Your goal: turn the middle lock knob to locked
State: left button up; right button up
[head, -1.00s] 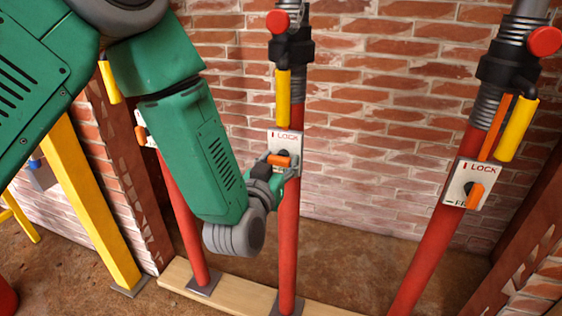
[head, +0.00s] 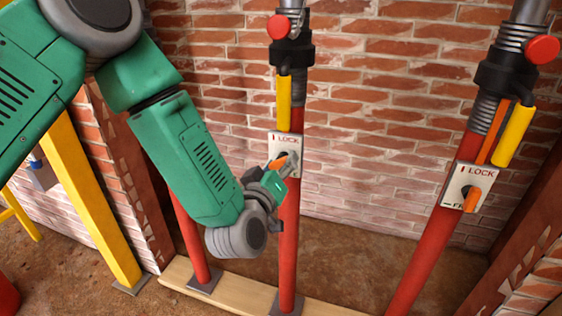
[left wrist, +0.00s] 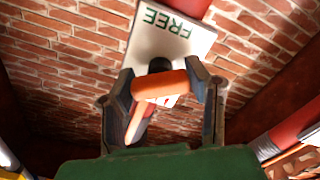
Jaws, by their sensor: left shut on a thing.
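The middle lock plate (head: 291,141) is white and sits on the middle red post, with "LOCK" at its top. Its orange knob (head: 281,161) stands tilted, right end higher. My left gripper (head: 279,168) is at the knob, shut on it. In the left wrist view the orange knob (left wrist: 160,85) lies between the two dark fingers (left wrist: 165,95), in front of the plate (left wrist: 168,38), where "FREE" reads upside down. In the head view the gripper covers the plate's lower part. My right gripper is not in view.
A second lock plate (head: 468,184) with an orange knob is on the right red post (head: 425,250). Yellow handles (head: 284,103) hang above the plates. A yellow post (head: 90,200) stands at left. A brick wall (head: 390,110) is behind; a wooden plank (head: 235,292) lies at the posts' feet.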

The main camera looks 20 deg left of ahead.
pick_arm(q)
jog(key=n, duration=0.6)
jog(key=shift+f, duration=0.15)
jog(key=n, duration=0.5)
jog(key=shift+s+f, duration=0.1)
dwell(0.5)
jog(key=o, duration=1.2)
jog(key=shift+a, duration=0.1)
jog(key=s, duration=1.2)
jog(key=shift+a, duration=0.25)
